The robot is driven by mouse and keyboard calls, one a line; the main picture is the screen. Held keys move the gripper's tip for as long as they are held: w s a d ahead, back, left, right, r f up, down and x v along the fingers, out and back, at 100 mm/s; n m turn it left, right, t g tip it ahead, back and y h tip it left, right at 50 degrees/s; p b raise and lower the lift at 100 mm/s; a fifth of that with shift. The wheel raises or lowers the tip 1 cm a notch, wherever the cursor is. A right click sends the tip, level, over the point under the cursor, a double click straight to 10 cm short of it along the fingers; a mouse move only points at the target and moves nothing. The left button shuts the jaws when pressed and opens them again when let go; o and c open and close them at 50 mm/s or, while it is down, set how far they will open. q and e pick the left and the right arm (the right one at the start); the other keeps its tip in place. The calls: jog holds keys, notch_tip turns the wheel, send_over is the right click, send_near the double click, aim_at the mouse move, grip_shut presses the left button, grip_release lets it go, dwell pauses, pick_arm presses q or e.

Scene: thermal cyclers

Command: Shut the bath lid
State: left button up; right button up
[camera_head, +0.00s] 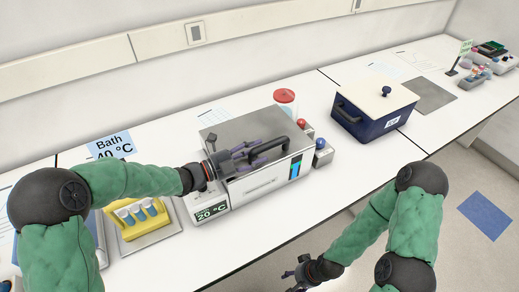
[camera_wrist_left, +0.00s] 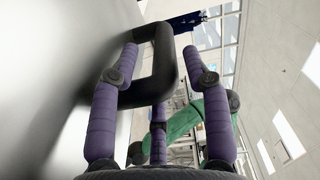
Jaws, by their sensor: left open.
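The bath (camera_head: 262,185) is a pale box on the bench with a "20 °C" label and a small blue display on its front. Its grey metal lid (camera_head: 232,130) is on top; whether it lies fully flat I cannot tell. My left gripper (camera_head: 268,151) is open over the lid, its purple fingers at the black handle (camera_head: 300,138). In the left wrist view the handle (camera_wrist_left: 163,60) stands as a loop between the spread fingers, beside the grey lid surface (camera_wrist_left: 60,70). My right gripper (camera_head: 304,274) hangs low in front of the bench; its jaw opening is unclear.
A yellow rack (camera_head: 138,226) with tubes stands left of the bath. Small blocks with a red knob (camera_head: 303,123) and a blue knob (camera_head: 321,144) stand close on its right. A dark blue box (camera_head: 372,123) with a cream lid is further right. Bare bench lies in front.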

pick_arm(q)
jog(key=v, duration=1)
